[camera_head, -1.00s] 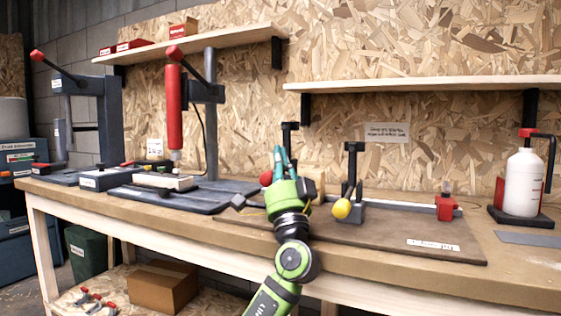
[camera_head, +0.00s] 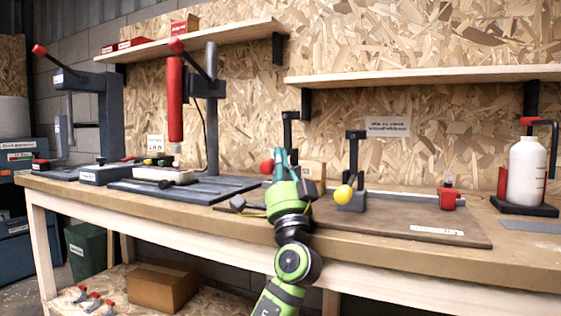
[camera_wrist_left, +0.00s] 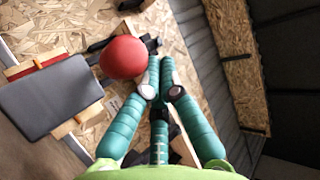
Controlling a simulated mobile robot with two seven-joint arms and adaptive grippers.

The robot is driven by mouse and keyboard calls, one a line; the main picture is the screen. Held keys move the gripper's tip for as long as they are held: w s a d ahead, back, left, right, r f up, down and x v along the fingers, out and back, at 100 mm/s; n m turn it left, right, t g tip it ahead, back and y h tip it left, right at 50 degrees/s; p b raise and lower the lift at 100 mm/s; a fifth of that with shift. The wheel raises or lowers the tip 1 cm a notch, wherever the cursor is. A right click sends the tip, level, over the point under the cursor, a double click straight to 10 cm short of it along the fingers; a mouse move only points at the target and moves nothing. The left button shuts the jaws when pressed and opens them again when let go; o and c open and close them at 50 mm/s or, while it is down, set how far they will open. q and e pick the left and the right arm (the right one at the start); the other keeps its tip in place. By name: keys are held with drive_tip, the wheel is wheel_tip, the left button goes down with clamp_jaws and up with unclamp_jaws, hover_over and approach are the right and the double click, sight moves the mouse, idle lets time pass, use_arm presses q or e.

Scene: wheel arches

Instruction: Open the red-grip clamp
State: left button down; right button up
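The red-grip clamp has a red ball grip (camera_head: 267,167) and a dark upright bracket (camera_head: 290,126) behind my left gripper. Its lower part is hidden by that gripper. My left gripper (camera_head: 280,152), with teal fingers and a green body, is just right of the red ball in the head view. In the left wrist view the red ball (camera_wrist_left: 123,57) is large, left of the fingertips (camera_wrist_left: 160,62). The fingers run together at their tips with nothing visible between them; the ball is beside them, not enclosed. I cannot tell whether they touch it. My right gripper is not in view.
A similar clamp with a yellow ball grip (camera_head: 343,192) stands close to the right. A wooden block (camera_head: 313,171) is behind my gripper. A red-handled press (camera_head: 175,100) stands left, a white bottle (camera_head: 526,170) far right. The brown board (camera_head: 400,222) has bare room.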

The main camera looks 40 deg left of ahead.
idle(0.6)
use_arm(q)
wheel_tip(320, 180, up, 10)
idle(0.4)
drive_tip(key=shift+f, duration=0.1)
idle(0.4)
